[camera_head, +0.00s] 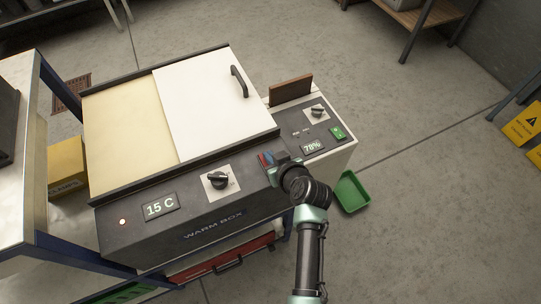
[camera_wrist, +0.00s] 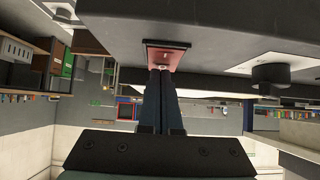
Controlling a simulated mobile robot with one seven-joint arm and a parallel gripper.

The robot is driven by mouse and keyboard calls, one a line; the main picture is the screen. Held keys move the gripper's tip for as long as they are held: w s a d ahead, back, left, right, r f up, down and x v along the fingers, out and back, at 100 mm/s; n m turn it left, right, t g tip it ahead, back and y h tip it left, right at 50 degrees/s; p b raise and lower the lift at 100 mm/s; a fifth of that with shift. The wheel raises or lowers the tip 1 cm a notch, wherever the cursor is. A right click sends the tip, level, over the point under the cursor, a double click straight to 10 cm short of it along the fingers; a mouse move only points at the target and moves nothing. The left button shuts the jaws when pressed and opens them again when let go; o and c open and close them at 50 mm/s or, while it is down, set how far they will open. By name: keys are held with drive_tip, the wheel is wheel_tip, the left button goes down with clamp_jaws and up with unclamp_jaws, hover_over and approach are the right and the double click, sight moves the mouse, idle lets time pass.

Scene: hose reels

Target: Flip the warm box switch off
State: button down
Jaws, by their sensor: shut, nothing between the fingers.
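The warm box (camera_head: 200,225) is a dark-fronted cabinet with a cream and white top. Its red switch (camera_head: 262,160) shows at the right end of the sloping front panel, partly covered by my gripper (camera_head: 271,161). In the wrist view the switch (camera_wrist: 168,57) is a red rocker in a dark frame. My gripper (camera_wrist: 162,71) is shut and empty, with its fingertips right at the rocker's lower edge in that view. I cannot tell if they touch it. The rocker's exact position is unclear. A red lamp (camera_head: 122,221) glows at the panel's left end.
A black knob (camera_head: 218,180) and a "15 C" display (camera_head: 160,207) sit on the same panel. A smaller unit with a "78%" display (camera_head: 312,147) adjoins at right. A green tray (camera_head: 352,191) lies on the floor beside it. Open floor lies further right.

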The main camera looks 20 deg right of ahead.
drive_tip(key=shift+w+f, duration=0.2)
drive_tip(key=shift+w, duration=0.05)
drive_tip(key=shift+w+b, duration=0.3)
drive_tip(key=shift+w, duration=0.35)
drive_tip(key=shift+r, duration=0.1)
drive_tip(key=shift+w+a+r+p, duration=0.1)
drive_tip(key=shift+r+p, duration=0.3)
drive_tip(key=shift+r, duration=0.05)
wheel_tip(320, 180, up, 4)
drive_tip(key=p, duration=0.3)
drive_tip(key=shift+w, duration=0.1)
drive_tip(key=w+r+v, duration=0.1)
drive_tip(key=v, duration=0.8)
drive_tip(key=shift+r, duration=0.25)
